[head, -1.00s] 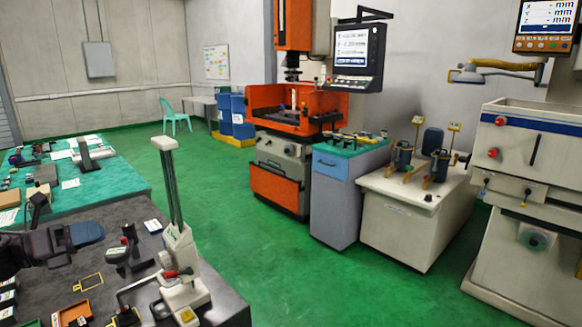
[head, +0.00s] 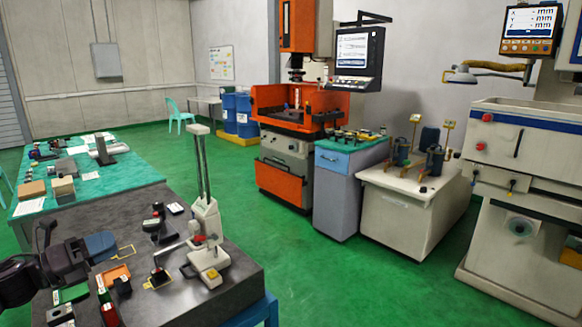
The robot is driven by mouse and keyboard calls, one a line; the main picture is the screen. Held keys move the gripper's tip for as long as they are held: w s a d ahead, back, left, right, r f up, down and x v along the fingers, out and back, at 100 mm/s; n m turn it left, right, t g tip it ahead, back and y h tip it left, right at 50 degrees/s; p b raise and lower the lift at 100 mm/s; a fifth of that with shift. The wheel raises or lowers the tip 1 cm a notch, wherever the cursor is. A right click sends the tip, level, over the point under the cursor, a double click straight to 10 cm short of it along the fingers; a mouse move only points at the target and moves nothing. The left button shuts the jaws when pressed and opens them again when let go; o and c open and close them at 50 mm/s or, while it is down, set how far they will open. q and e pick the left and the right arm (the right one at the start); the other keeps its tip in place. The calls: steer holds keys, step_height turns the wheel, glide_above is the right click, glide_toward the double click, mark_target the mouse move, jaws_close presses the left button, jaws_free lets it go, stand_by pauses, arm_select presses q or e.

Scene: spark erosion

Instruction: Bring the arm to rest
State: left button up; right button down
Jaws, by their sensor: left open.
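My left gripper (head: 82,254) is at the lower left, just above the left part of the dark granite table (head: 245,270). It is dark with a blue-grey part at its end. It is open, and I see nothing held in it. Its fingers are partly hidden by its own body. A tall white height gauge (head: 202,210) stands upright on the table to the right of it, clear of it. My right gripper is not in view.
Near my gripper lie an orange tray (head: 112,275) and several small dark tools and blocks. A green-topped bench (head: 120,180) stands behind. An orange machine (head: 290,180) and a grey-blue cabinet (head: 338,195) stand across the open green floor (head: 300,275).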

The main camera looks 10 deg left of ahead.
arm_select(q)
steer(key=s+d+f+n+y, duration=0.45)
steer(key=f+n+y, duration=0.35)
steer(key=n, duration=0.4)
steer(key=s+d+f+n+y, duration=0.3)
steer(key=s+f+n+y, duration=0.25)
steer(key=f+n, duration=0.45)
steer(key=s+d+f+n+g, duration=0.2)
steer(key=s+d+n+g, duration=0.35)
steer(key=s, duration=0.45)
steer(key=s+d+f+n+g, duration=0.2)
steer(key=s+d+n+g, duration=0.25)
steer(key=s+n, duration=0.35)
steer(key=w+f+t+b, duration=0.1)
steer(key=f+t+b, duration=0.1)
steer(key=f, duration=0.5)
steer(key=w+f+m+t+b, duration=0.1)
steer(key=w+f+t+b, duration=0.1)
steer(key=f+b, duration=0.2)
steer(key=w+f+m+t+b, duration=0.1)
steer(key=w+f+t+b, duration=0.1)
steer(key=f, duration=0.9)
steer(key=shift+a+t+h+b, duration=0.15)
steer(key=shift+t+h+b, duration=0.35)
steer(key=shift+b, duration=0.5)
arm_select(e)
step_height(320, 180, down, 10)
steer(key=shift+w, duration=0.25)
